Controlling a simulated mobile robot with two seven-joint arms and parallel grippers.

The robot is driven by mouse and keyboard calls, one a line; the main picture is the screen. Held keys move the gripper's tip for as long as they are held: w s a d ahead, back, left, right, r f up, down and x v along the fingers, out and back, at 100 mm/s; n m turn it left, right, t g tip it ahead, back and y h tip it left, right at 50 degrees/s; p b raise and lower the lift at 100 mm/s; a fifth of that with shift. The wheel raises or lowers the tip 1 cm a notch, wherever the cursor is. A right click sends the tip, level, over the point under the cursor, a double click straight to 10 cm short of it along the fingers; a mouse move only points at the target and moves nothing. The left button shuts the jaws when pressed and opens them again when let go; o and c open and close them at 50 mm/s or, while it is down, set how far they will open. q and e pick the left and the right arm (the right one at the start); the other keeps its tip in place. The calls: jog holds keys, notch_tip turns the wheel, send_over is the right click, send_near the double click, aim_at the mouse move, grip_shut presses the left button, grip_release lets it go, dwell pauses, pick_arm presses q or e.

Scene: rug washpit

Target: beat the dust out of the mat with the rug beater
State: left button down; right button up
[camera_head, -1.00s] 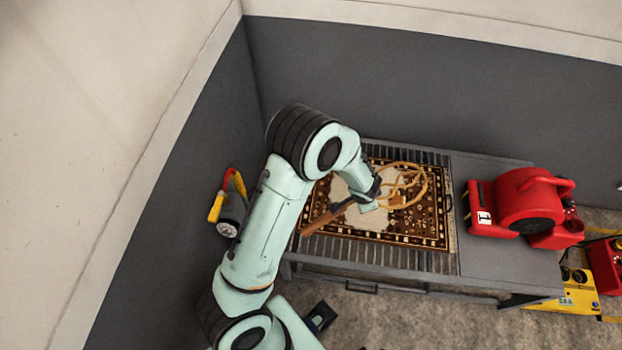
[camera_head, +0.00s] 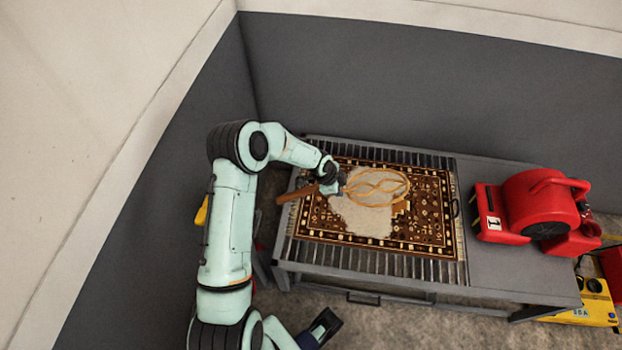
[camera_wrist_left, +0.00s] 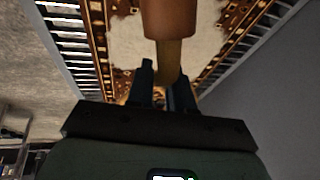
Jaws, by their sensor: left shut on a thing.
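The brown patterned mat (camera_head: 420,213) lies flat on a slatted rack (camera_head: 355,256), with a pale dusty patch (camera_head: 362,221) over its middle and left part. My left gripper (camera_head: 331,184) is shut on the rug beater, near the left side of the mat. The beater's looped cane head (camera_head: 385,188) is over the mat and its brown wooden handle (camera_head: 297,194) points left. I cannot tell whether the head touches the mat. In the left wrist view, the handle (camera_wrist_left: 169,17) passes between the fingers (camera_wrist_left: 163,88).
A red blower (camera_head: 532,208) stands on the grey bench top right of the rack. A yellow machine (camera_head: 590,300) is on the floor at the lower right. Dark walls close in behind and left. A yellow object (camera_head: 202,212) is partly hidden behind my left arm.

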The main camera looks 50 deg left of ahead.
pick_arm(q)
jog(key=shift+s+a+f+m+h+b, duration=0.1)
jog(key=shift+a+f+m+h+b, duration=0.2)
jog(key=shift+a+f+b, duration=1.35)
jog(key=shift+s+a+f+m+h+b, duration=0.2)
jog(key=shift+a+f+m+b, duration=0.45)
jog(key=shift+a+f, duration=1.7)
jog(key=shift+s+a+f+m+h+b, duration=0.15)
jog(key=shift+a+f+h+b, duration=0.15)
jog(key=shift+a+f+b, duration=1.65)
jog(key=shift+w+a+f+p, duration=0.1)
jog(key=shift+a+f+p, duration=0.05)
jog(key=shift+a+p, duration=0.25)
pick_arm(e)
jog(key=w+d+f+t+h, duration=0.1)
jog(key=w+d+f+t, duration=0.1)
jog(key=w+f, duration=0.3)
jog(key=shift+w+d+f+m, duration=0.3)
jog(key=shift+w+d+f, duration=0.1)
jog(key=shift+f, duration=1.65)
pick_arm(q)
notch_tip(320, 180, down, 2)
jog(key=shift+f+b, duration=0.1)
jog(key=shift+b, duration=0.6)
jog(key=shift+r+p, duration=1.15)
jog(key=shift+r, duration=1.05)
pick_arm(e)
jog(key=shift+r, duration=0.55)
pick_arm(q)
jog(key=shift+f, duration=0.1)
